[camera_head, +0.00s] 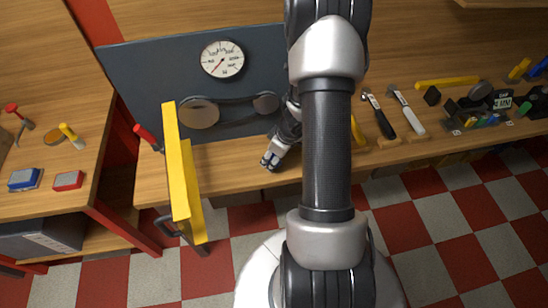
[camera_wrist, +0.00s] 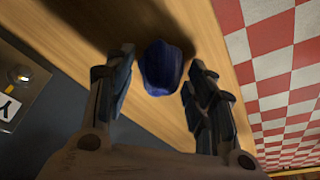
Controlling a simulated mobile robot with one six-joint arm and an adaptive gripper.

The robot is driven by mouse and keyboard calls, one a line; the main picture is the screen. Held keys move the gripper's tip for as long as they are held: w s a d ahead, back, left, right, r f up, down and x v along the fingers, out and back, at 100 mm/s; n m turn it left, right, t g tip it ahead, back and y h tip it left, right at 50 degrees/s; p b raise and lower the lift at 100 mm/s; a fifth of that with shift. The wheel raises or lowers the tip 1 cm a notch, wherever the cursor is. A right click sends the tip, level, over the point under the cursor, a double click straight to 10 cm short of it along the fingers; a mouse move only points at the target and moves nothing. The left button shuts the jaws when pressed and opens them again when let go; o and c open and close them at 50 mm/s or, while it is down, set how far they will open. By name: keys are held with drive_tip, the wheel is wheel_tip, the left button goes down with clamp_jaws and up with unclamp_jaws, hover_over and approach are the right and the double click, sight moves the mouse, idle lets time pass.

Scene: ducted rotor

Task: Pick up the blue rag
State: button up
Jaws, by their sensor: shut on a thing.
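The blue rag (camera_wrist: 160,68) is a crumpled dark blue bundle in the wrist view, between the two fingers of my gripper (camera_wrist: 162,72). My gripper is shut on it. Behind the rag is the wooden bench top, with a dark shadow on it. Whether the rag touches the wood is not clear. In the head view my gripper (camera_head: 270,160) is low over the bench in front of the grey panel, partly behind my own arm. The rag cannot be made out clearly there.
A yellow bar (camera_head: 183,180) stands up at the bench's front edge, left of my gripper. The grey panel (camera_head: 145,70) with a dial gauge (camera_head: 222,59) stands behind. Hammers (camera_head: 405,110) and small parts lie to the right. The checkered floor (camera_head: 430,210) is clear.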

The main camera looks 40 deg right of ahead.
wheel_tip(320, 180, up, 19)
drive_tip(key=p, duration=0.8)
drive_tip(key=shift+r+p, duration=0.15)
drive_tip(key=shift+p, duration=0.2)
drive_tip(key=o, duration=0.5)
drive_tip(key=c, duration=0.3)
